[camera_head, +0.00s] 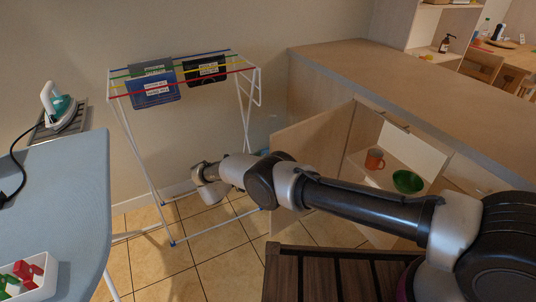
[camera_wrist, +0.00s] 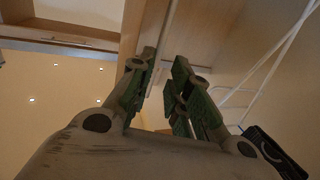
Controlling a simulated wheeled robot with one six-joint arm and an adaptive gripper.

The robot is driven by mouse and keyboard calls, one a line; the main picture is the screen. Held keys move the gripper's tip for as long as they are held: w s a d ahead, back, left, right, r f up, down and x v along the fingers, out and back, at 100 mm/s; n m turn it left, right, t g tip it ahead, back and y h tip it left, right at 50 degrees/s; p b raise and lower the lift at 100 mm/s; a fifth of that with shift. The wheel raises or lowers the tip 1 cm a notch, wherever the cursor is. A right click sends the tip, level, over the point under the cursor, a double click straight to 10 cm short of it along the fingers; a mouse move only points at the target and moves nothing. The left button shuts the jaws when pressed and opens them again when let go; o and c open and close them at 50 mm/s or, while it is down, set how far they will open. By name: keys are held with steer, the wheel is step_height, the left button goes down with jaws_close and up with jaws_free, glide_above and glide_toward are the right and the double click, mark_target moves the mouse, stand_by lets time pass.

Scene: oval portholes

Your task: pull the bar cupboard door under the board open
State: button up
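The bar cupboard door (camera_head: 318,136) stands swung wide open, out to the left of the cupboard under the wooden board (camera_head: 410,80). My arm crosses in front of its lower part. In the wrist view, my gripper (camera_wrist: 166,62) has its two green-padded fingers apart. A pale wooden panel (camera_wrist: 215,28), apparently the door, lies beyond them, and a thin edge line runs through the gap between the fingers. I cannot tell whether a finger touches it. In the head view the fingertips cannot be made out at the far end of my arm.
The open cupboard holds an orange mug (camera_head: 375,159) and a green bowl (camera_head: 407,181). A drying rack (camera_head: 160,215) with cloths stands close behind my wrist. An ironing board (camera_head: 70,200) with a white box (camera_head: 36,285) is at left. Tiled floor (camera_head: 160,265) is free between them.

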steer(key=shift+v, duration=1.5)
